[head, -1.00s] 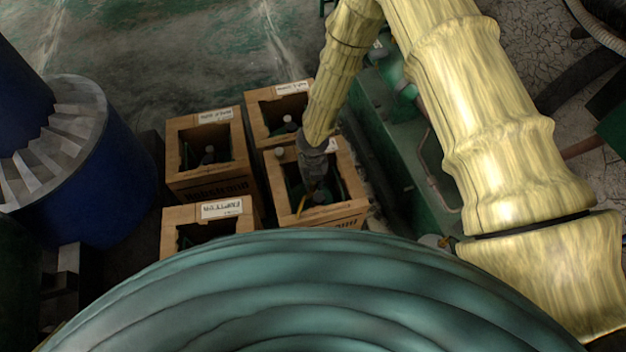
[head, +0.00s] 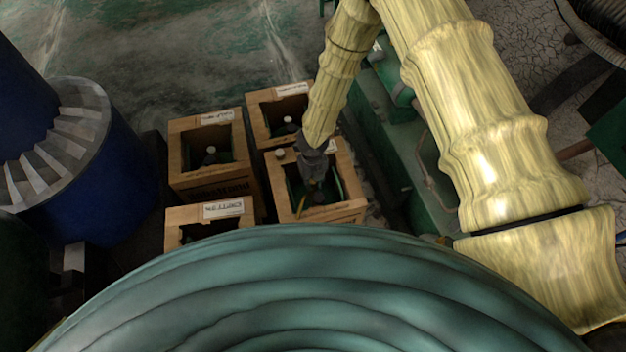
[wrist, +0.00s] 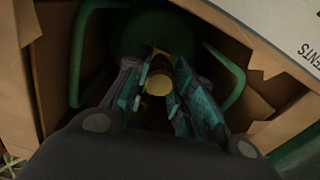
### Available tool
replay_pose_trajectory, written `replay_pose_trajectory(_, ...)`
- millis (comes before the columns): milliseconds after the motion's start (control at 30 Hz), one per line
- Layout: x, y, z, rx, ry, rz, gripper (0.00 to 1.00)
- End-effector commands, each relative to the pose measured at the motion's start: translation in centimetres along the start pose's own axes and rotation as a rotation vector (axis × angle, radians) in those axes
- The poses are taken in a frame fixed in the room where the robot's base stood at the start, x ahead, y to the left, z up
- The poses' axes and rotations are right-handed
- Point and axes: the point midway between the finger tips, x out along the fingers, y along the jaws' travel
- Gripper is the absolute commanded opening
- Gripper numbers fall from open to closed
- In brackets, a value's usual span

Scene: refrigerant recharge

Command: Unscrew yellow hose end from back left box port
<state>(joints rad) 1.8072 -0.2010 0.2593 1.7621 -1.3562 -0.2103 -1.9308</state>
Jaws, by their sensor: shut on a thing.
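My gripper (head: 314,180) reaches down into the open top of the right-hand box (head: 335,212) in the head view. In the wrist view my gripper (wrist: 158,98) has its two teal-lined fingers closed around a yellow, round-ended piece, the yellow hose end (wrist: 160,80). A dark green tank (wrist: 140,35) with curved green handles lies beneath it inside the box. A small yellow strip (head: 301,206) shows by the fingers in the head view. The port under the hose end is hidden, so I cannot tell whether the two are joined.
Other open boxes stand close by: one at left (head: 186,178), one behind (head: 263,103) and one in front (head: 184,215), partly hidden. Green machinery (head: 405,160) stands right of the boxes. A blue drum (head: 105,205) is at left. Cardboard walls surround my gripper closely.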

Motion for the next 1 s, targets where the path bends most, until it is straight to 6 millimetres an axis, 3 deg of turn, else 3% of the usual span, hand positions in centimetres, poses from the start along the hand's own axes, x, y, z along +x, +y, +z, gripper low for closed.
replay_pose_trajectory(1000, -4.1, 0.0, 0.0, 0.001, 0.0, 0.0, 0.02)
